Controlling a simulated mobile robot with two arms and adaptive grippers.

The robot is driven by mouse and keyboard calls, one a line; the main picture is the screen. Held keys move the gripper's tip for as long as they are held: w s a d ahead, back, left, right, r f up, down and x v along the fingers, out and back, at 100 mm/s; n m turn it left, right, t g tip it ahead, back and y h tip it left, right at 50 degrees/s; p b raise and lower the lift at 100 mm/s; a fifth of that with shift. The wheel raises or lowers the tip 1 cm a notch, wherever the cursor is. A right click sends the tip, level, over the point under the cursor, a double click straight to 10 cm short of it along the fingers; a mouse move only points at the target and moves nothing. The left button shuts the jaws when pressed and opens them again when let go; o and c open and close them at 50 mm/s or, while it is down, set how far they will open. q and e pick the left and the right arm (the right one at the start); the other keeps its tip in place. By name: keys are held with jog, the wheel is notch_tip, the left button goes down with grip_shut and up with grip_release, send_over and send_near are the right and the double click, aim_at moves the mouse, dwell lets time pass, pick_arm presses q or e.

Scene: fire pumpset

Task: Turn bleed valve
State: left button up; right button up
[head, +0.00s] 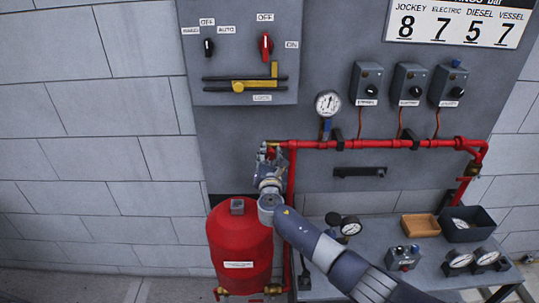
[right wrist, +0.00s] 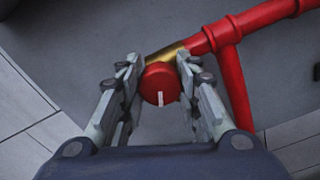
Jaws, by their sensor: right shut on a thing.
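The bleed valve shows in the right wrist view as a round red knob (right wrist: 160,84) with a white mark pointing toward the bottom of the picture. It sits on a brass stub (right wrist: 166,52) at the end of the red pipe. My right gripper (right wrist: 158,78) has its two fingers on either side of the knob, shut on it. In the head view my right gripper (head: 270,155) is at the left end of the red pipe (head: 350,144), above the red tank, and mostly hides the knob. My left gripper is not in view.
A red tank (head: 240,250) stands below my right gripper. A pressure gauge (head: 328,103) and several switch boxes (head: 409,86) are above the pipe. A grey control panel (head: 240,50) is at upper left. A table (head: 375,240) with gauges and trays is at right.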

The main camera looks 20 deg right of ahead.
jog(key=o, duration=1.1)
jog(key=shift+f, duration=0.1)
jog(key=v, duration=1.2)
